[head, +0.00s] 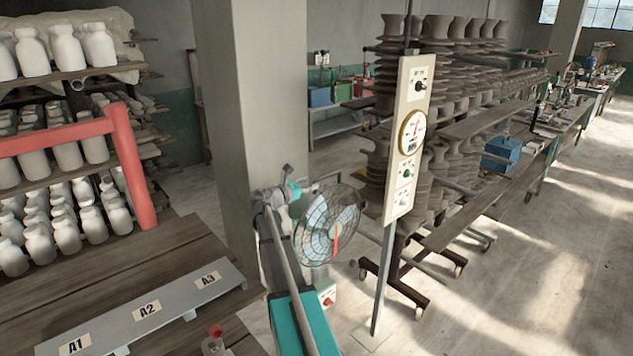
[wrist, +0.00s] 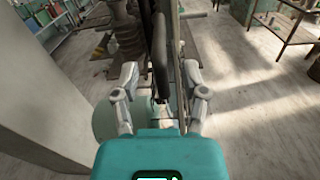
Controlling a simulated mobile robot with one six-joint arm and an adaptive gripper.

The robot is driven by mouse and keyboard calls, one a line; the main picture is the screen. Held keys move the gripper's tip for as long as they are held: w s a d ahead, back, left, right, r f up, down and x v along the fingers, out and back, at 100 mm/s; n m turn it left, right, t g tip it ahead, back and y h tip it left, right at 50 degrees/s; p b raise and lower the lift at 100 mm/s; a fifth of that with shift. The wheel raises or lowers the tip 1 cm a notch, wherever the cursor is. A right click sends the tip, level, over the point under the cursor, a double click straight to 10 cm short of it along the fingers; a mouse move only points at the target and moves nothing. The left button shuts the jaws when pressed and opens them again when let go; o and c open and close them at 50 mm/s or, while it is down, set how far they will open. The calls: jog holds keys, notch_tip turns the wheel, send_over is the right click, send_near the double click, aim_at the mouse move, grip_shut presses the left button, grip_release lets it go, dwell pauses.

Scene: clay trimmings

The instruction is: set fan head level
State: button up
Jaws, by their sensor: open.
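The fan head (head: 328,224) shows in the head view as a round wire cage with teal inside and an orange-red upright strip. Its face is turned to the right and looks somewhat tilted. My gripper (head: 287,190) is close to the fan's back left side, partly mixed with it in the picture. In the wrist view my gripper (wrist: 162,98) has its two grey fingers spread apart. A dark upright bar (wrist: 160,45) stands in line with the gap between them. I cannot tell whether the fingers touch it. The fan's mount is mostly hidden behind my arm.
A tall panel (head: 409,135) with a dial and switches stands on a post just right of the fan. A concrete pillar (head: 240,100) rises behind. A grey labelled rack (head: 150,312) lies on the wooden table at left. Shelves of pots stand beyond. Floor at right is clear.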

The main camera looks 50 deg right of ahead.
jog(key=a, duration=0.6)
jog(key=shift+w, duration=0.25)
jog(key=shift+r, duration=0.1)
dwell(0.3)
